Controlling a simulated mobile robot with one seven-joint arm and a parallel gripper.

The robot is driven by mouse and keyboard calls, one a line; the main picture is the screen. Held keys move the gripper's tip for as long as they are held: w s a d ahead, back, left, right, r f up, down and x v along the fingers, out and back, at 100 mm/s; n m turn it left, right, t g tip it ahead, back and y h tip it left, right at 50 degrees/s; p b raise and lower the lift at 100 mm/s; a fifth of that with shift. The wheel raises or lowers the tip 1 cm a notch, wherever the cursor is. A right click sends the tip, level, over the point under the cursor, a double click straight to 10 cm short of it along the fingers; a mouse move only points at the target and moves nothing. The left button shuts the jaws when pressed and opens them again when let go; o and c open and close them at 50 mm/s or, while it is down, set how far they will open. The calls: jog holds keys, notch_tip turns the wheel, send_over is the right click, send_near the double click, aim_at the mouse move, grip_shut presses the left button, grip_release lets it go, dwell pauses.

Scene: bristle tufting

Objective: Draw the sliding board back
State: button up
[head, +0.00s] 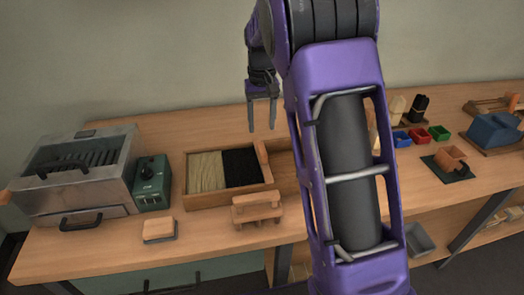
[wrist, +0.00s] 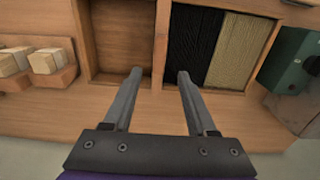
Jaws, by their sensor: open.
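A wooden tray (head: 225,200) on the workbench holds tan bristles (head: 206,171) and black bristles (head: 241,168) side by side. The sliding board (head: 263,155) stands upright against the right side of the black bristles, with a raised tab. In the wrist view the board (wrist: 161,45) divides the black bristles from an empty bay (wrist: 120,40). My gripper (head: 262,128) is open and empty, pointing down above and behind the tray. In the wrist view its fingertips (wrist: 159,73) are spread to either side of the board's line, apparently above it. My arm hides the tray's right end.
A metal machine (head: 75,175) and green control box (head: 152,183) stand left. A wooden stand (head: 257,208) and a small block (head: 159,229) sit in front. Colored bins (head: 419,134) and a blue device (head: 494,130) are at right.

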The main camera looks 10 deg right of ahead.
aim_at(262, 148)
notch_tip(262, 148, down, 9)
jog(key=shift+f+b, duration=0.2)
jog(key=shift+b, duration=0.45)
grip_shut()
dwell(1.0)
